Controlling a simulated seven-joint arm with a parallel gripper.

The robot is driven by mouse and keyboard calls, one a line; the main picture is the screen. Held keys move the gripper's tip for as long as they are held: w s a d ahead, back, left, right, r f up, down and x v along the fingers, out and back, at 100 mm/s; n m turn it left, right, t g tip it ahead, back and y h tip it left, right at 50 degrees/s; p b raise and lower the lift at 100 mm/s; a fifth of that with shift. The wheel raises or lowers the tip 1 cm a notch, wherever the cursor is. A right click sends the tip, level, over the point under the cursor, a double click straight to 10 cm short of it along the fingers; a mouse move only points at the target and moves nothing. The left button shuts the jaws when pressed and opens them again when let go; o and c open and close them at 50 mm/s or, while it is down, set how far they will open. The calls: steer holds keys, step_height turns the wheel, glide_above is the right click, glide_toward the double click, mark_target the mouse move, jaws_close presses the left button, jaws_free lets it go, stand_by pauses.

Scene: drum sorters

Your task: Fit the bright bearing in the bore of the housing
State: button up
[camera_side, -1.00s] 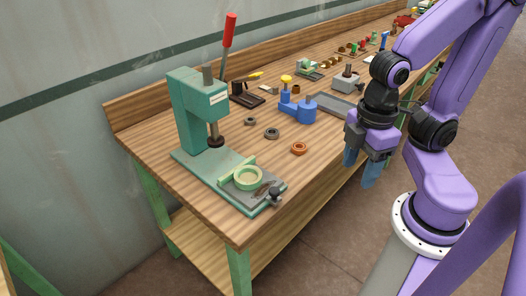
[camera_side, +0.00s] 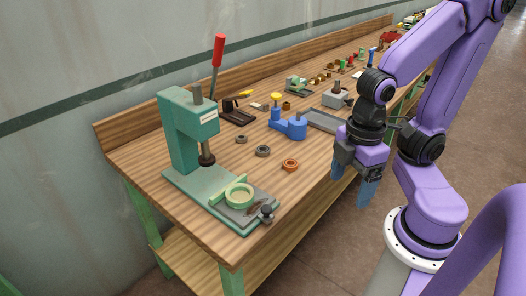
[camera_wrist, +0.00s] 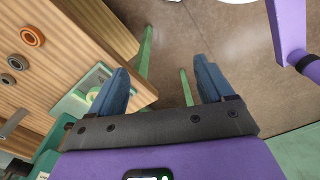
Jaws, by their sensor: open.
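My gripper (camera_side: 351,192) is open and empty, fingers pointing down, off the bench's front edge to the right of the bearings. In the wrist view, bare floor shows between the fingers (camera_wrist: 160,70).
The green press (camera_side: 184,135) with a red-handled lever stands at the bench's near end, its ram behind the housing. A blue fixture (camera_side: 289,126) and a grey tray (camera_side: 322,120) are behind the bearings. Clear wood surrounds the orange bearing.

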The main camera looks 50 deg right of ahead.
steer(key=w+a+r+m, duration=0.25)
steer(key=w+m, duration=0.45)
steer(key=w, duration=0.5)
steer(key=m, duration=1.9)
glide_above(259, 148)
steer(key=s, duration=0.1)
step_height(259, 148, down, 4)
steer(key=f, duration=1.7)
steer(key=shift+s+d+f, duration=0.15)
steer(key=shift+d+f, duration=0.05)
steer(key=shift+d, duration=0.1)
steer(key=c, duration=1.3)
